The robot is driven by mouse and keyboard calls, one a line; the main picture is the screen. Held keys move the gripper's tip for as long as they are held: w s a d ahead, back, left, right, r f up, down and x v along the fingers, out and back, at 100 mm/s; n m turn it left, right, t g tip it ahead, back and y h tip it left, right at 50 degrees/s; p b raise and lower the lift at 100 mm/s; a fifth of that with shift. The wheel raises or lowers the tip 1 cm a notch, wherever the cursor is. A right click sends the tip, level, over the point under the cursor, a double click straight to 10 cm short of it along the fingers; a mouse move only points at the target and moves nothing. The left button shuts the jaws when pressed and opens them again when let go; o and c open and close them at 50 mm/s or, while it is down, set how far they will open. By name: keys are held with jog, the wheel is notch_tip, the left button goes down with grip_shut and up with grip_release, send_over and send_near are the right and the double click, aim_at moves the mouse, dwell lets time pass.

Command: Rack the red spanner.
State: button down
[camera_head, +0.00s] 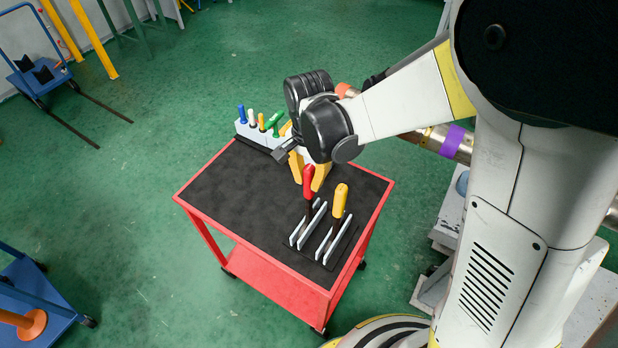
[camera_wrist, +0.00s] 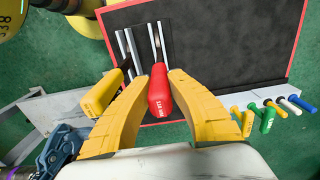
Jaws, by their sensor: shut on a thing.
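The red spanner (camera_head: 309,178) stands about upright, handle up, with its dark shaft running down to the left pair of pale slats of the slotted rack (camera_head: 295,236) on the cart. I cannot tell whether its lower end sits fully between those slats. My gripper (camera_head: 308,186) is shut on its red handle, one yellow finger on each side. In the wrist view the red handle (camera_wrist: 160,95) lies between the fingertips (camera_wrist: 159,82). A yellow-handled tool (camera_head: 340,199) stands in the right pair of slats, close beside; it also shows in the wrist view (camera_wrist: 102,92).
The red cart (camera_head: 250,237) has a black top (camera_head: 235,190), bare left of the rack. A pale holder (camera_head: 250,137) at its back edge carries several coloured handles. Blue carts stand at far left. Pale blocks stand right of the cart.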

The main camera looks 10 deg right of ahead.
jog(key=shift+f+b, duration=0.5)
dwell(0.8)
jog(key=c, duration=1.3)
grip_release()
jog(key=shift+o, duration=0.2)
notch_tip(320, 180, up, 12)
jog(key=shift+r, duration=0.1)
jog(key=shift+s, duration=0.1)
